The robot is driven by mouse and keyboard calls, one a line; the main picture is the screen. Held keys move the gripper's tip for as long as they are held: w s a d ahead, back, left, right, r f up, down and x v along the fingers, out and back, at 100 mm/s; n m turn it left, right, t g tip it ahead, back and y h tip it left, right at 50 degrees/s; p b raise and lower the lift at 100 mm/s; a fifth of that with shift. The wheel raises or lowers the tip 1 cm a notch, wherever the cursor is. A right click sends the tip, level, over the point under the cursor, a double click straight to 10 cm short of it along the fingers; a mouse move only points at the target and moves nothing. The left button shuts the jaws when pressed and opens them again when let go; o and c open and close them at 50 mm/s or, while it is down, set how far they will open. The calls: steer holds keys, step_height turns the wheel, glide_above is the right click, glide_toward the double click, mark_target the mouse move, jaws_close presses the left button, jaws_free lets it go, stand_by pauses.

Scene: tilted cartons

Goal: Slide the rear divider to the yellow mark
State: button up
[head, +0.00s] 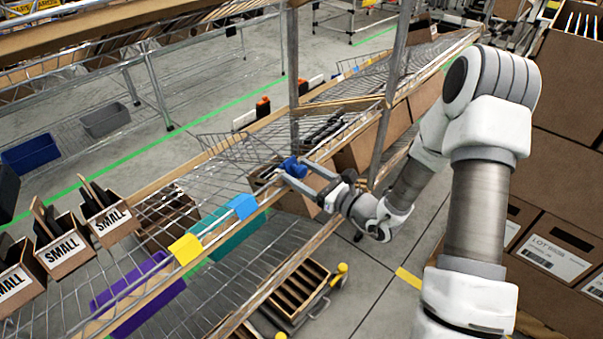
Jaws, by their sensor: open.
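A wire mesh divider (240,150) stands across the tilted wire shelf, with a blue knob (293,167) at its near end by the front rail. I cannot tell for certain whether this is the rear divider. A yellow mark (185,248) sits on the shelf's front rail, down and left of the knob. A light blue mark (242,206) lies between them on the same rail. My gripper (294,174) is open with its fingertips at the blue knob. I cannot tell whether they touch it.
Cartons labelled SMALL (63,247) stand at the left end of the shelf. A purple bin (140,297) and a teal bin (225,240) are below it. A metal post (293,75) rises behind the knob. Stacked cartons (545,170) fill the right. The rail between the marks looks clear.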

jaws_close()
stand_by(1.3)
